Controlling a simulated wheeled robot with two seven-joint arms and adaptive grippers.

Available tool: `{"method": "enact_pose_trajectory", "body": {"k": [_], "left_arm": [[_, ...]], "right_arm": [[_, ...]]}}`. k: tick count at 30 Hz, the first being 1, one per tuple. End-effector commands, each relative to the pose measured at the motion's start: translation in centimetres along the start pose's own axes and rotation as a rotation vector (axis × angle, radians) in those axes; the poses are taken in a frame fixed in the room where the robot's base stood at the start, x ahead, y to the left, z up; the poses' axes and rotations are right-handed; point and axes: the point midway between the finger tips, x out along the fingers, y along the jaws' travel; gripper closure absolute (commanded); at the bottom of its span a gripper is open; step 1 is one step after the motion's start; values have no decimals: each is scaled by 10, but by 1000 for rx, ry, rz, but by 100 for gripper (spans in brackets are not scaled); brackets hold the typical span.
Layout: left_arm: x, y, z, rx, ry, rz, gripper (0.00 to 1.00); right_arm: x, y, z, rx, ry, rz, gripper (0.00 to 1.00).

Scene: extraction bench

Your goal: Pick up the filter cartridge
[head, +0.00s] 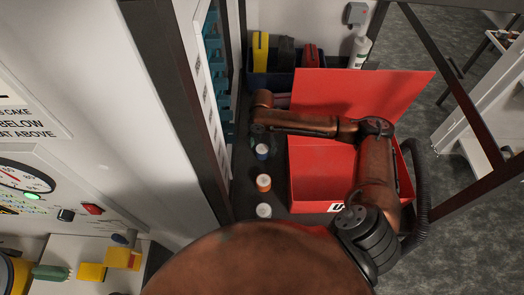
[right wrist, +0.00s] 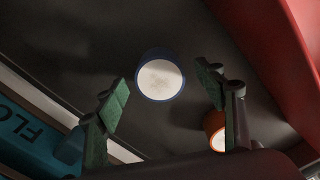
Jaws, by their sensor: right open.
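Several small capped cylinders stand in a row on the dark bench: one with a blue body and white top (head: 262,150), one orange (head: 264,184) and one pale grey (head: 264,211). I cannot tell which is the filter cartridge. My right gripper (head: 259,133) is just beyond the blue one in the head view, partly hidden by its own arm. In the right wrist view the gripper (right wrist: 165,100) is open, and the blue cylinder (right wrist: 160,80) shows between and ahead of its green-padded fingers, apart from them. The orange cylinder (right wrist: 214,125) is partly behind the right finger. My left gripper is not in view.
A red box (head: 308,190) with its lid raised stands right of the row. A dark blue bin (head: 262,80) with yellow, black and red items is at the back, beside a white bottle (head: 361,52). A dark frame post (head: 185,90) and panel close off the left.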

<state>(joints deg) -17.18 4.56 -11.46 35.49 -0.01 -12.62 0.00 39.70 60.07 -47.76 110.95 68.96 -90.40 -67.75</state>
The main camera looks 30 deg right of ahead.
Motion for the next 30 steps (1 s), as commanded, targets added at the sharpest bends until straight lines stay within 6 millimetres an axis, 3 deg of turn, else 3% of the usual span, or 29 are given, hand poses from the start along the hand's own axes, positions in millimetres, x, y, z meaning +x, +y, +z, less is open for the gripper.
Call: {"method": "enact_pose_trajectory", "body": {"k": [6,13,30], "left_arm": [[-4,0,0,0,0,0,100],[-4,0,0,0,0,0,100],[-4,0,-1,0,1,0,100]], "right_arm": [[22,0,0,0,-2,1,37],[23,0,0,-1,-2,2,37],[23,0,1,0,-3,2,76]]}}
